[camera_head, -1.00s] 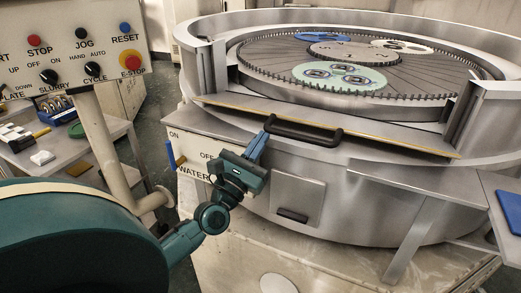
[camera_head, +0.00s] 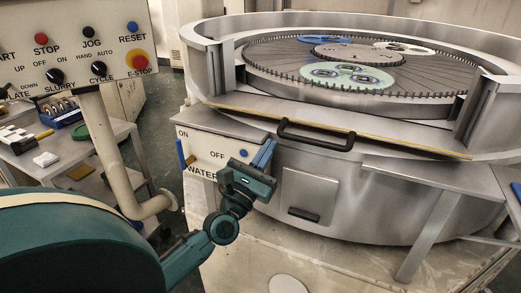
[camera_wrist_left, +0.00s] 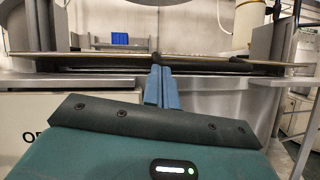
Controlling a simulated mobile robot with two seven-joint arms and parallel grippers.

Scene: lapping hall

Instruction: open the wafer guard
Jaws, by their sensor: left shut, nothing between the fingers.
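The wafer guard (camera_head: 385,131) is a metal panel with a yellow front edge, lying low across the front opening of the round lapping machine. Its black bar handle (camera_head: 316,142) sticks out at the front. In the left wrist view the handle (camera_wrist_left: 212,62) is a dark bar beyond the fingers. My left gripper (camera_head: 269,145) is shut and empty. Its blue fingertips are just below and left of the handle's left end, and seem apart from it. In the left wrist view the fingers (camera_wrist_left: 161,80) point at the handle's left part. My right gripper is not in view.
The notched plate (camera_head: 300,57) carries discs, including a pale green one (camera_head: 347,76). A control panel (camera_head: 75,75) stands on a post at left. The water panel (camera_head: 215,150) is behind my gripper. A metal shelf (camera_head: 435,176) juts out at right.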

